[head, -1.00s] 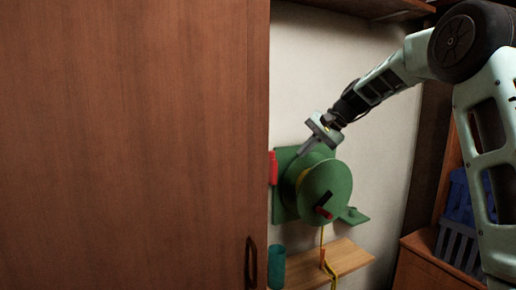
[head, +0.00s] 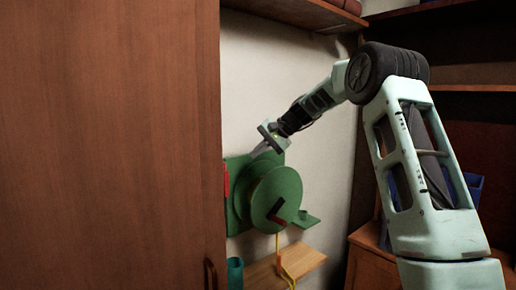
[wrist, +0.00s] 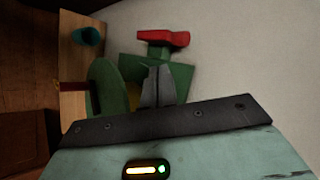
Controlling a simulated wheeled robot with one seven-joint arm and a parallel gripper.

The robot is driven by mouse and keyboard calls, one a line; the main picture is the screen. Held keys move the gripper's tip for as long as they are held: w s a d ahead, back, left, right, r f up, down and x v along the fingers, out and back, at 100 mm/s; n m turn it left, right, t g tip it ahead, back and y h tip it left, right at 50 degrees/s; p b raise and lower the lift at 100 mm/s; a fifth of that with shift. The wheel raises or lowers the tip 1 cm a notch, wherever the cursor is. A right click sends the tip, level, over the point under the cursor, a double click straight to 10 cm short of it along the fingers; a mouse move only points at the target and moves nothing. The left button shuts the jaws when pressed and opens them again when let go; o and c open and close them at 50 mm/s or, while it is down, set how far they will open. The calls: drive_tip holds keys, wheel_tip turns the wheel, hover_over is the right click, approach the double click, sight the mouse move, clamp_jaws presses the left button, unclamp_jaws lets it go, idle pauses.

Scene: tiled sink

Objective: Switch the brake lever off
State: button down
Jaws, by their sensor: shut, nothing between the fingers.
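A green winch-like device (head: 285,190) with round discs is mounted on the pale wall. A red lever-like part (head: 226,183) shows at its left side and looks like the brake lever. In the wrist view this red part (wrist: 163,38) sits on a green post, beyond the fingertips. A black and red crank (head: 277,211) is on the front disc. My gripper (head: 256,153) is shut and empty, at the top of the device behind the front disc. In the wrist view my gripper (wrist: 158,72) points toward the green backplate, apart from the red part. Contact with the device cannot be told.
A large brown door panel (head: 105,140) fills the left side. A wooden shelf (head: 300,262) lies below the device, with a teal cup (head: 235,272) and a yellow cord (head: 280,255). An upper shelf (head: 300,14) is overhead. The wall right of the device is clear.

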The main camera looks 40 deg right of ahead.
drive_tip(key=w+a+f+p, duration=0.2)
drive_tip(key=w+a+f, duration=0.2)
drive_tip(key=w+a, duration=0.1)
drive_tip(key=shift+w+p, duration=0.4)
drive_tip(key=shift+w, duration=0.5)
drive_tip(key=a+n+h+p, duration=0.1)
drive_tip(key=a+n+h, duration=0.1)
drive_tip(key=a+h, duration=0.3)
drive_tip(key=shift+a+f+h+p, duration=0.3)
drive_tip(key=shift+a+f+h, duration=0.1)
drive_tip(key=shift+a, duration=0.6)
drive_tip(key=shift+s, duration=0.1)
drive_tip(key=shift+d+f, duration=0.15)
drive_tip(key=shift+d, duration=0.55)
